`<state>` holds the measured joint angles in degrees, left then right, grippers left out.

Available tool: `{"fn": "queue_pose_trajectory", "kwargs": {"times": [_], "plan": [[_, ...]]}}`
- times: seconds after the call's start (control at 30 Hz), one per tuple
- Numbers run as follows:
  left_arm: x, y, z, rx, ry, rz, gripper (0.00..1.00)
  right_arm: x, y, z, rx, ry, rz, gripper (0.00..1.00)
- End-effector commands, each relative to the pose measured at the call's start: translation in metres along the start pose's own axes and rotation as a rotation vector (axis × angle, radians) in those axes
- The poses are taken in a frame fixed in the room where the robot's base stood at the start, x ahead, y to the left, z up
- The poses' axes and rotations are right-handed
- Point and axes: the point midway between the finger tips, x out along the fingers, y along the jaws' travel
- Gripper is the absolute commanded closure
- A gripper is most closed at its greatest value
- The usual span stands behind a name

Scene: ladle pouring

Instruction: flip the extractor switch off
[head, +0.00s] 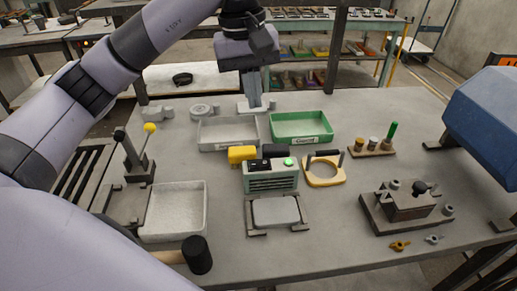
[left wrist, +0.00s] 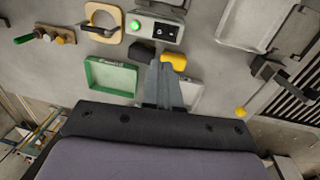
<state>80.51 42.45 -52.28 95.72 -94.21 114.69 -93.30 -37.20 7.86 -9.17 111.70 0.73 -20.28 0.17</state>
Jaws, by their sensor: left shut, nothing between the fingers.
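A grey-green vented box (head: 271,179) stands near the table's middle, with a bright green round button or lamp (head: 289,162) and a black rocker switch (head: 259,165) on top. I take this box to be the extractor control. In the left wrist view the black switch (left wrist: 166,32) sits beside the green button (left wrist: 135,26); which way it is tipped is too small to tell. My left gripper (head: 256,105) is shut and empty, pointing down behind the trays, beyond the box and apart from it. Its fingers (left wrist: 163,66) also show in the left wrist view. My right gripper is not in view.
A grey tray (head: 228,147) and a green tray (head: 301,141) lie between gripper and box. A yellow block (head: 242,154) touches or nearly touches the box. A yellow ring fixture (head: 324,182) stands right of it. A blue housing (head: 490,115) overhangs the right edge.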

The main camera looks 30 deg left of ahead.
Motion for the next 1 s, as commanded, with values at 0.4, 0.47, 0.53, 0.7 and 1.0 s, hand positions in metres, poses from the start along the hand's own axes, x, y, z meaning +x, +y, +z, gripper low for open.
{"fn": "queue_pose_trajectory", "kwargs": {"times": [0.4, 0.47, 0.53, 0.7, 1.0], "plan": [[0.0, 0.001, 0.001, -0.003, 0.0, 0.0, 1.0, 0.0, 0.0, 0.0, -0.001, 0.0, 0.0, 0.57], [0.001, 0.001, 0.001, -0.003, 0.0, 0.0, 1.0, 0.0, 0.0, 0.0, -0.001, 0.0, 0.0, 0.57], [0.005, 0.001, 0.001, -0.003, 0.0, -0.001, 1.0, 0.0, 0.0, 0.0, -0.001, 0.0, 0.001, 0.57], [0.028, 0.0, 0.001, -0.002, -0.003, -0.004, 1.0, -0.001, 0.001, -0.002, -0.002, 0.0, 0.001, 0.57], [0.091, 0.0, 0.001, -0.003, -0.003, -0.004, 1.0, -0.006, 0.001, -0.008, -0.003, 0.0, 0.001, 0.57]]}}
